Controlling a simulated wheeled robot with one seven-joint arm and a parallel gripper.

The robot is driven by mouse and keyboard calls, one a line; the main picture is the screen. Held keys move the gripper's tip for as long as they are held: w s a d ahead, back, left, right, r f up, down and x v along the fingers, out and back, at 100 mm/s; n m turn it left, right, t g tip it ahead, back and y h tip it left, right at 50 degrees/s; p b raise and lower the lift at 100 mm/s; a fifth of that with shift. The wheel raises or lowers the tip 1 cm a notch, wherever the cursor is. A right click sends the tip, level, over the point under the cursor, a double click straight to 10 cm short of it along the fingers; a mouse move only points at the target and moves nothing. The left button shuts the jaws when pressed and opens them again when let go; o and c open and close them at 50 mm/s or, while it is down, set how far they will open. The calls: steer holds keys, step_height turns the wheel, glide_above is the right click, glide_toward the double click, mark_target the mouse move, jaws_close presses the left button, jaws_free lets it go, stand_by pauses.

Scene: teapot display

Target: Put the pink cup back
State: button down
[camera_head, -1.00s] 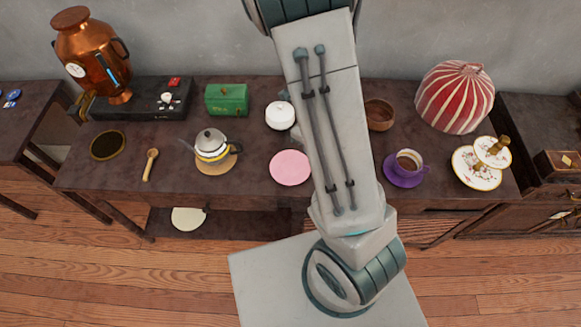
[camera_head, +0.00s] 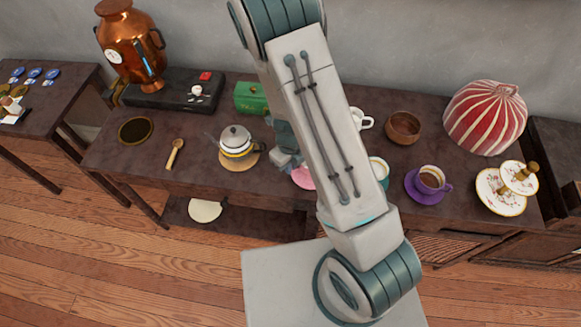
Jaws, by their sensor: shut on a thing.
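My gripper (camera_head: 287,160) shows only in part, left of my arm link and just above the table beside the pink saucer. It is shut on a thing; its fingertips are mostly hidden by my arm. The pink cup itself is not visible. The pink saucer (camera_head: 302,178) lies on the dark table (camera_head: 215,190), with its left edge showing and the rest hidden behind my arm.
A teapot (camera_head: 236,141) on a round mat stands left of my gripper. Right of my arm are a teal cup (camera_head: 380,170), a white cup (camera_head: 362,119), a wooden bowl (camera_head: 403,127) and a purple cup (camera_head: 432,178). A green box (camera_head: 250,97) stands behind.

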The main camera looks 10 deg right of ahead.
steer(key=shift+f, duration=0.85)
steer(key=shift+f, duration=0.2)
steer(key=c, duration=1.6)
jaws_free()
